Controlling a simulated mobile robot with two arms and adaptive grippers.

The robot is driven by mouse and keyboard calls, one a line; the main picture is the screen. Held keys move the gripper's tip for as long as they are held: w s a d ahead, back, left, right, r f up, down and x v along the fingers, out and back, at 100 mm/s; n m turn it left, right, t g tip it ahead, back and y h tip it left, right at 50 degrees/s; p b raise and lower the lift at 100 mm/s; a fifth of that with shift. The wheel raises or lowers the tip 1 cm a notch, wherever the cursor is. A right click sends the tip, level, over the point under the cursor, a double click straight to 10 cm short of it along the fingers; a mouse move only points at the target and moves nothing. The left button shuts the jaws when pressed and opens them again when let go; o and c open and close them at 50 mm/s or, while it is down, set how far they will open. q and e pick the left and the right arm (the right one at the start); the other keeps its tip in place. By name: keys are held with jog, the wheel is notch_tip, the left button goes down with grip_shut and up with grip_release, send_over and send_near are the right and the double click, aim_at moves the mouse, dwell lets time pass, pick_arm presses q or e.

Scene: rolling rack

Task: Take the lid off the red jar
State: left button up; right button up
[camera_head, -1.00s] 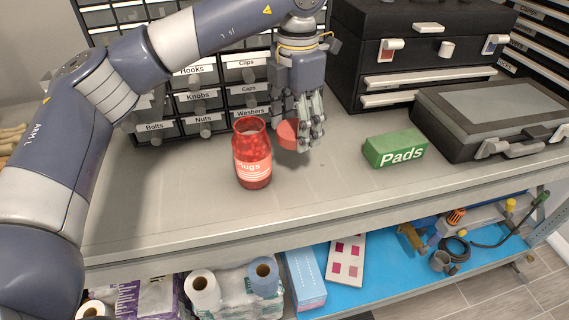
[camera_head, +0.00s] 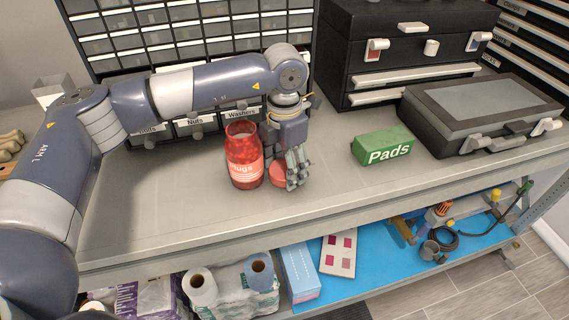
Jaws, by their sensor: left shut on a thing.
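The red jar (camera_head: 244,158), labelled "Plugs", stands upright on the grey bench top with its mouth open and red pieces inside. Its red lid (camera_head: 278,173) is off the jar, just to the right of it and low, near the bench surface. My left gripper (camera_head: 290,172) is shut on the lid, with its fingers pointing down and partly covering it. I cannot tell whether the lid touches the bench. My right gripper is not in view.
A green "Pads" box (camera_head: 382,146) and a black case (camera_head: 480,112) are to the right. A black toolbox (camera_head: 405,50) and a drawer cabinet (camera_head: 190,40) stand behind. The bench between the lid and the green box is clear.

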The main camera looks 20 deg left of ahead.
pick_arm(q)
jog(key=shift+f, duration=0.2)
jog(key=o, duration=1.1)
jog(key=shift+r, duration=0.1)
jog(key=shift+o, duration=0.4)
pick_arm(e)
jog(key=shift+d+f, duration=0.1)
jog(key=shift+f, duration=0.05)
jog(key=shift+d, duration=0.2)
pick_arm(q)
jog(key=shift+r, duration=0.1)
